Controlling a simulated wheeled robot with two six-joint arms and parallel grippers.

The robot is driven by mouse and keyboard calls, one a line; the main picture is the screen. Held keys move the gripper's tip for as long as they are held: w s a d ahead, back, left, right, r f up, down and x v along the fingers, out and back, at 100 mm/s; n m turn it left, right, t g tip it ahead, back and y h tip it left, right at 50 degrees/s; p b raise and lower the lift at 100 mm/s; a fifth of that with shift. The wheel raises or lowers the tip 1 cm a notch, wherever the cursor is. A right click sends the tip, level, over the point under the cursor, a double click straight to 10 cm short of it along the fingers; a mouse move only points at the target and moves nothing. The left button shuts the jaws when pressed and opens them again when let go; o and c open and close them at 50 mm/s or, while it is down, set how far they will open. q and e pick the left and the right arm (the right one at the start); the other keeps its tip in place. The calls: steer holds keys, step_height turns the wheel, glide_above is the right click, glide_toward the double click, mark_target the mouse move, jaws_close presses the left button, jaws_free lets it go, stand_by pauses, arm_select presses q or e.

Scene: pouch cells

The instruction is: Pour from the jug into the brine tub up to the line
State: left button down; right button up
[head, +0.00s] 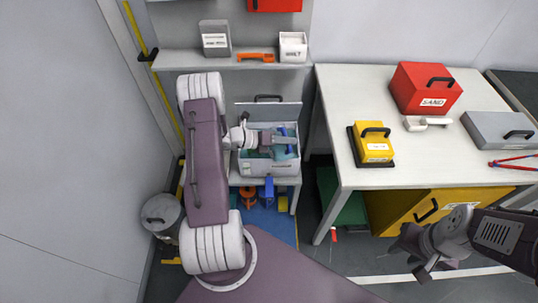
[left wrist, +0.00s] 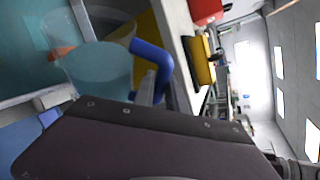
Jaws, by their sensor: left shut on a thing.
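My left gripper (head: 284,141) is shut on the blue handle of the jug. In the left wrist view, the jug (left wrist: 95,68) is clear with teal liquid in it, and its blue handle (left wrist: 155,62) is at one of my fingers. The jug is over the brine tub (head: 268,168), a pale box with its lid raised, on a low stand; teal shows inside it. My arm and gripper cover part of the tub. I cannot make out the fill line or whether liquid is flowing. My right gripper (head: 416,257) is open and empty, low at the right.
The white table (head: 390,180) stands to the right, bearing a red SAND box (head: 425,88), a yellow box (head: 374,144) and a grey case (head: 500,130). A shelf (head: 180,59) hangs above the tub. A metal bin (head: 160,213) stands on the floor at left.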

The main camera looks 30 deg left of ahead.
arm_select(q)
steer(key=shift+r, duration=0.2)
steer(key=shift+w+a+r+p, duration=0.1)
steer(key=shift+a+r+p, duration=0.1)
steer(key=shift+p, duration=0.25)
stand_by(0.4)
steer(key=shift+w+a+r+n+p, duration=0.1)
steer(key=shift+a+r+n+p, duration=0.1)
steer(key=shift+n+p, duration=0.2)
steer(key=shift+h, duration=0.3)
steer(key=shift+w+a+r, duration=0.15)
steer(key=shift+r, duration=0.05)
steer(key=shift+p, duration=0.3)
stand_by(0.4)
